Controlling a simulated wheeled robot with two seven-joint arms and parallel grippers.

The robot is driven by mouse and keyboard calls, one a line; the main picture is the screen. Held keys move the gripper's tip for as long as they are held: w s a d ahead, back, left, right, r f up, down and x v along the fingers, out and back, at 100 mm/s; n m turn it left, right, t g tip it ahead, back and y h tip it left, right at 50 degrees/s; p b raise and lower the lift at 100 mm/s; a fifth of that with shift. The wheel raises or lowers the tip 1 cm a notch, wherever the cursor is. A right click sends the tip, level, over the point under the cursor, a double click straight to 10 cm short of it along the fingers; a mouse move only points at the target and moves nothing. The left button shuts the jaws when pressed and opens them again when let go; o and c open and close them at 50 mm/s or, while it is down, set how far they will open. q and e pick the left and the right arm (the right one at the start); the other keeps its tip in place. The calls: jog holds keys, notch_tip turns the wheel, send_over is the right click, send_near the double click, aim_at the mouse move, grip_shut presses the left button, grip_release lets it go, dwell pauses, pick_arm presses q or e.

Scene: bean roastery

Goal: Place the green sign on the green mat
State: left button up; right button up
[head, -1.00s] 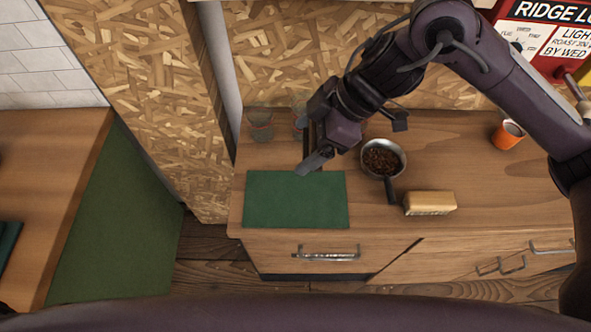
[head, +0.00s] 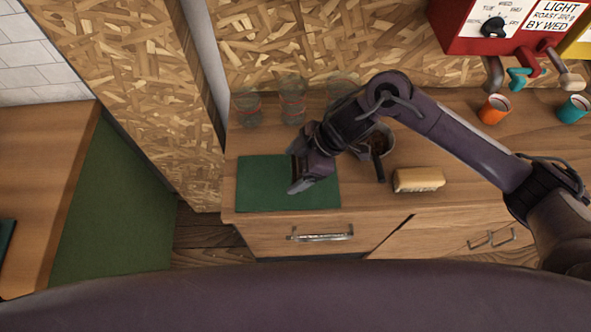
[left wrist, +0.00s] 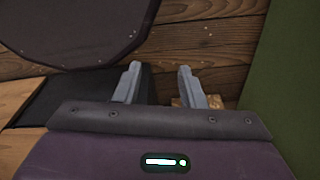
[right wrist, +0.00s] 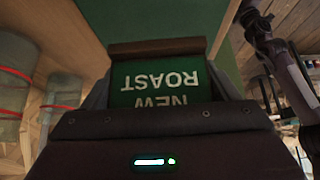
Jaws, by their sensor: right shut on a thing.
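The green sign (right wrist: 158,82) reads "NEW ROAST" and has a brown wooden edge; in the right wrist view it sits between my right fingers, its lettering upside down. My right gripper (head: 294,180) is shut on it, over the green mat (head: 262,196) in the head view. There the sign is mostly hidden by the gripper. The mat lies flat near the counter's front left and also fills the top of the right wrist view (right wrist: 150,18). I cannot tell whether the sign touches it. My left gripper (left wrist: 160,72) is open and empty, above the wooden floor.
Several glass jars (head: 292,104) stand behind the mat. A pan of beans (head: 386,152) and a tan block-like brush (head: 418,179) lie right of it. Orange (head: 494,110) and teal (head: 573,108) cups stand farther right, near a red machine (head: 468,30).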

aim_at(295, 173)
notch_tip(295, 173, down, 3)
jog(key=shift+r, duration=0.1)
jog(key=shift+f, duration=0.45)
jog(key=o, duration=0.9)
pick_arm(q)
jog(key=shift+s, duration=0.85)
